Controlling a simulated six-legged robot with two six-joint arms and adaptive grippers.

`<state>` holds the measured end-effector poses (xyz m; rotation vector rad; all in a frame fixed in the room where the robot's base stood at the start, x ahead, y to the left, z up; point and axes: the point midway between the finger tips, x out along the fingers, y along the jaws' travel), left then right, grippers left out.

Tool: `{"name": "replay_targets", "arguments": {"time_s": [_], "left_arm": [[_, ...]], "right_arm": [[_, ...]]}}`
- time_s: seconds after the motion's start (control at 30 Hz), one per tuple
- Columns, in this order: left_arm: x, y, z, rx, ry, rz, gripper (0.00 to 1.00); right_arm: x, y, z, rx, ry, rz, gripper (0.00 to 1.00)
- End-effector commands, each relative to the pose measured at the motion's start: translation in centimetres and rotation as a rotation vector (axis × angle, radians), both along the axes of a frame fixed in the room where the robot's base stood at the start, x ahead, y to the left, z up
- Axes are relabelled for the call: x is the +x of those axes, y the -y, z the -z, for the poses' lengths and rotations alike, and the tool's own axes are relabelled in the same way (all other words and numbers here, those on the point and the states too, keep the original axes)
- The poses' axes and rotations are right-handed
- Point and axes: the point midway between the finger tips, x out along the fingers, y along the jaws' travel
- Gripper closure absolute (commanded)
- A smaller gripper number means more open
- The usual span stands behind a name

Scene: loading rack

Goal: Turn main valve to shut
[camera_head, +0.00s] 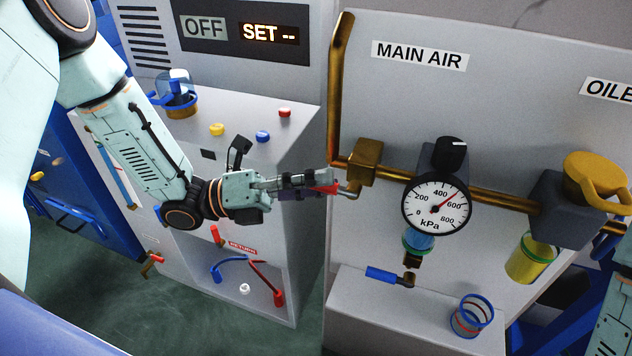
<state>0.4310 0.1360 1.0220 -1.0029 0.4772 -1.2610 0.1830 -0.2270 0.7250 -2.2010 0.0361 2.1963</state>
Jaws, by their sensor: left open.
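The main valve (364,161) is a brass block on the brass pipe below the "MAIN AIR" label. A small red part (326,188), seemingly its handle, shows just left of and below it, beside a metal stem. My left gripper (328,184) reaches in from the left with its fingertips at this red part. It is open, and the fingers partly hide the red part. I cannot tell whether they touch it. The pressure gauge (436,204) right of the valve has its red needle between 400 and 600 kPa. My right gripper is not in view; only part of my right arm shows.
A black knob (450,154) sits above the gauge, and a yellow-handled oiler (594,180) stands at the right. A blue lever (383,274) and coiled hose (470,316) are on the lower ledge. A grey console (240,110) with coloured buttons is near my left arm.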

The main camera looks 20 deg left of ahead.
Motion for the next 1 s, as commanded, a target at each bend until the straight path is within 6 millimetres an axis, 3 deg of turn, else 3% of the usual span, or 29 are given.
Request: {"name": "replay_targets", "arguments": {"time_s": [0.13, 0.6, 1.0], "left_arm": [[-0.02, 0.01, 0.02, 0.000, -0.001, 0.000, 0.60], [-0.05, 0.00, 0.01, -0.001, -0.001, 0.002, 1.00], [0.04, 0.02, -0.04, 0.004, 0.000, 0.001, 1.00]], "right_arm": [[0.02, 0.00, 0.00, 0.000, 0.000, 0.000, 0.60], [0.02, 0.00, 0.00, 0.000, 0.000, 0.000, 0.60], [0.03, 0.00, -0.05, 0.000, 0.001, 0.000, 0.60]]}}
